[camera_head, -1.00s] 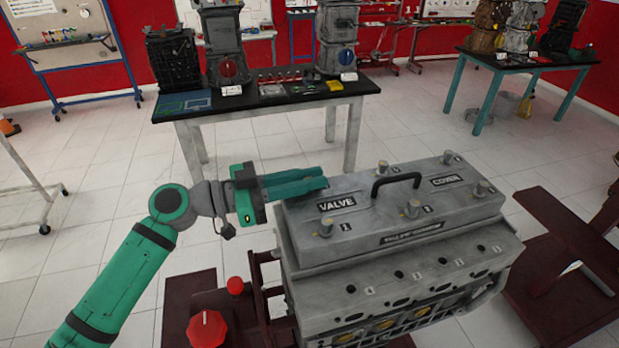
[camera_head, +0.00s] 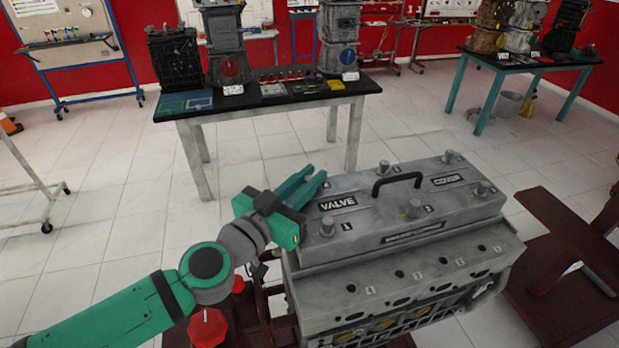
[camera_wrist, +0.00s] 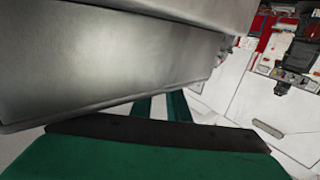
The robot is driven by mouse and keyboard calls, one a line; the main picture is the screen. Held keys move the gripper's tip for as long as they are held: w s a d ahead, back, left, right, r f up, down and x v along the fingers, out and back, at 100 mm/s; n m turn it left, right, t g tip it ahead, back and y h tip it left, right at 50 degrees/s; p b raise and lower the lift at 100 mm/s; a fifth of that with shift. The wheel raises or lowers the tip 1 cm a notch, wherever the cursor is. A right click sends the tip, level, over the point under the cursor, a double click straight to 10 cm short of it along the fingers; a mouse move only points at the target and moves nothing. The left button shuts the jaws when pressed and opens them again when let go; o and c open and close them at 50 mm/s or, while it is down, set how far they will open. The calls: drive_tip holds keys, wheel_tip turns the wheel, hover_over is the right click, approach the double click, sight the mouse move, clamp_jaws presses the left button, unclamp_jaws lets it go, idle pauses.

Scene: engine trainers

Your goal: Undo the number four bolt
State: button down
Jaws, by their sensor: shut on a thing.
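The grey valve cover (camera_head: 440,205) sits on the engine block, with a black handle on top. Several bolts stand upright on it: one at the front left (camera_head: 327,226), a front middle bolt (camera_head: 415,208), a front right bolt (camera_head: 483,187), a back middle bolt (camera_head: 384,166) and a back right bolt (camera_head: 449,156). My gripper (camera_head: 314,178) is at the cover's far left corner, shut on a bolt there that its fingers hide. No number four label is readable. In the wrist view the cover's side (camera_wrist: 110,60) hides most of the fingers (camera_wrist: 162,106).
The engine block (camera_head: 400,290) stands on a dark red stand (camera_head: 575,270). Red knobs (camera_head: 207,328) are beside my arm. A black-topped table (camera_head: 270,98) with engine parts stands behind.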

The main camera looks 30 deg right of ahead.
drive_tip(key=shift+s+n+t+y, duration=0.1)
drive_tip(key=shift+n+t+y, duration=0.3)
drive_tip(key=shift+n+t, duration=0.3)
drive_tip(key=shift+t+y, duration=0.3)
drive_tip(key=shift+t, duration=0.2)
